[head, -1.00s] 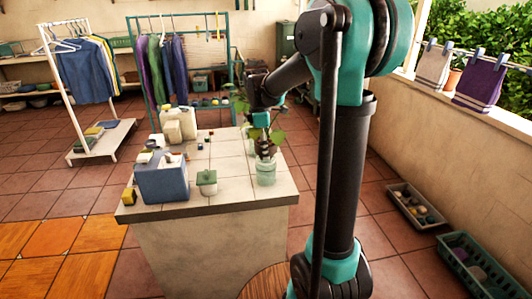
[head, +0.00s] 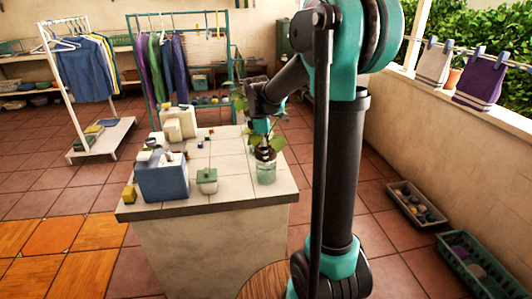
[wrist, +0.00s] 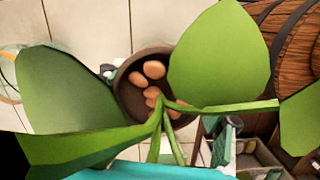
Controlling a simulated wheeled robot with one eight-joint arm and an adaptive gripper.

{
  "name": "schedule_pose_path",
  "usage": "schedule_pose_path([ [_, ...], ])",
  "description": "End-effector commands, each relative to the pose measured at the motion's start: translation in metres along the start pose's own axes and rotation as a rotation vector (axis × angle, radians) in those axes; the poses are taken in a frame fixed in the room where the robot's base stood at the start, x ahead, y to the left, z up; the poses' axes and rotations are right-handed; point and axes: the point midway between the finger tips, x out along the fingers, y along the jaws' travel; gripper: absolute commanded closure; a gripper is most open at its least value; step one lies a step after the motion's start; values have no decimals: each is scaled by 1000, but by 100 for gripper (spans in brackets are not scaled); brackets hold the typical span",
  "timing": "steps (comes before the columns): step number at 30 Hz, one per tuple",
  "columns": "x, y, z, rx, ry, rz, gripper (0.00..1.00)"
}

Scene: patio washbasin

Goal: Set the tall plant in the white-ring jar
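The tall plant (head: 278,143) has broad green leaves and a dark pot (head: 265,154). In the wrist view its leaves (wrist: 222,55) cover much of the picture. Its brown pot (wrist: 123,92) with reddish-brown pebbles lies beneath them. My gripper (head: 261,127) is at the plant's upper part and appears shut on it; leaves hide the fingertips. A pale green glass jar (head: 266,175) stands on the counter's right front, just below the pot in the head view. A glass rim (wrist: 10,75) shows at the wrist view's left edge, beside the pot. A white ring is not clear.
Clear counter lies between the green-lidded pot and the glass jar. A clothes rack (head: 60,100) stands behind left.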

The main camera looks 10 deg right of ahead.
Motion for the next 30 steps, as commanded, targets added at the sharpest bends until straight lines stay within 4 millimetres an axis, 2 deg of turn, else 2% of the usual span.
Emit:
schedule_pose_path([
  [1, 0, 0, 0, 0, 0, 0, 22],
  [4, 0, 0, 0, 0, 0, 0, 10],
  [13, 0, 0, 0, 0, 0, 0, 10],
  [17, -6, 0, 1, 0, 0, 0, 10],
  [20, -19, 0, 2, 0, 0, 0, 10],
  [30, -90, 0, 2, 0, 0, 0, 10],
])
